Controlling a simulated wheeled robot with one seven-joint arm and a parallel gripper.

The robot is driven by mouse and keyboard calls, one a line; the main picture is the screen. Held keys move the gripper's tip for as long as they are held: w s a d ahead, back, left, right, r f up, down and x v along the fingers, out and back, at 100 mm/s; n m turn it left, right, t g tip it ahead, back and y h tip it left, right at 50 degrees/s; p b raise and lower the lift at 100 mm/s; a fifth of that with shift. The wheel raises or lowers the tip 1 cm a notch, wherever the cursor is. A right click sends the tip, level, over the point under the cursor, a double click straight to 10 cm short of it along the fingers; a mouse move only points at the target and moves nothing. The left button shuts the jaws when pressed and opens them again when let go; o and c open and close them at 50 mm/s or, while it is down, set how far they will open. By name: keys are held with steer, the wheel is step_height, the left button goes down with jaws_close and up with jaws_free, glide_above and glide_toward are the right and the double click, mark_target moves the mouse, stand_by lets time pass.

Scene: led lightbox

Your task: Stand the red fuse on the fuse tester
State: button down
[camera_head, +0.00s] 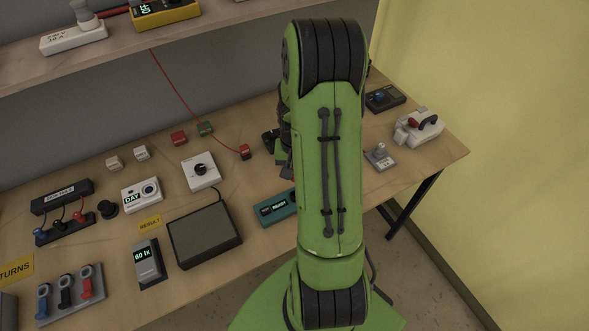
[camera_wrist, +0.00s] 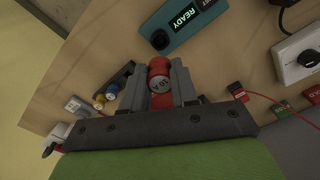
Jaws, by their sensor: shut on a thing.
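My gripper (camera_wrist: 160,90) is shut on the red fuse (camera_wrist: 159,68), which has a pale label and sits between the two grey fingers in the wrist view. The fuse tester is a teal box with a lit READY display; it lies just beyond the fingertips in the wrist view (camera_wrist: 186,20). A dark round spot (camera_wrist: 160,40) shows at its near end, close to the fuse in the picture. I cannot tell whether fuse and tester touch.
A red block (camera_wrist: 237,91) with a cord lies to the right. A white knob box (camera_head: 201,171) and a dark panel (camera_head: 205,236) stand left of the tester.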

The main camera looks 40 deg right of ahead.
steer(key=shift+f+b, duration=2.75)
steer(key=shift+f, duration=0.7)
steer(key=shift+f+b, duration=1.05)
steer(key=shift+b, duration=0.1)
steer(key=c, duration=0.8)
jaws_free()
steer(key=shift+r, duration=0.1)
step_height(320, 180, up, 8)
steer(key=p, duration=0.6)
steer(key=shift+r, duration=0.1)
